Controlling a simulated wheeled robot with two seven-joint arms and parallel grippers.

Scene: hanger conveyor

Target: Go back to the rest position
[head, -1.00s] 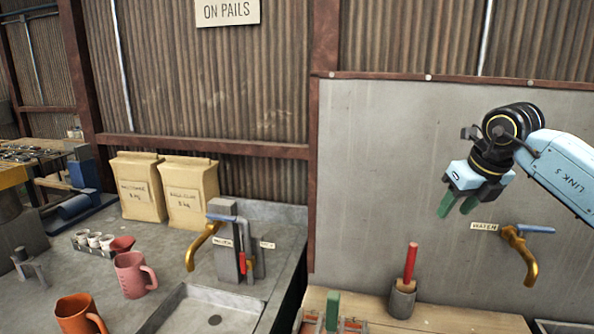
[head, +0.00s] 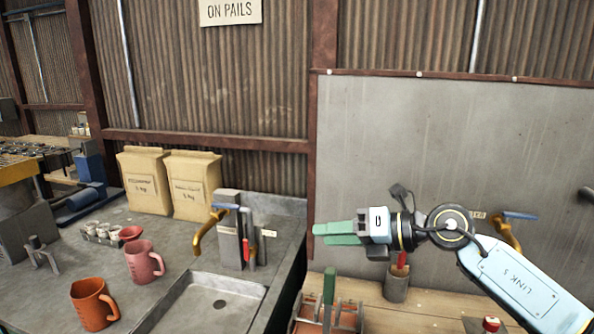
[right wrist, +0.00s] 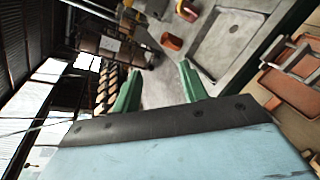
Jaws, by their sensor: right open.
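My right gripper (head: 335,233) is in the right half of the head view, its green fingers pointing left. It hangs in the air in front of the grey wall panel, above the wooden bench, and holds nothing. In the right wrist view its two green fingers (right wrist: 157,90) stand apart with an empty gap between them. My left gripper is not in the head view.
On the left are a grey counter with a sink (head: 212,308), a brass tap (head: 205,233), an orange jug (head: 92,305), a pink jug (head: 143,262) and two paper bags (head: 190,185). The wooden bench (head: 440,307) holds a grey holder (head: 397,287) and a tray (head: 345,318).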

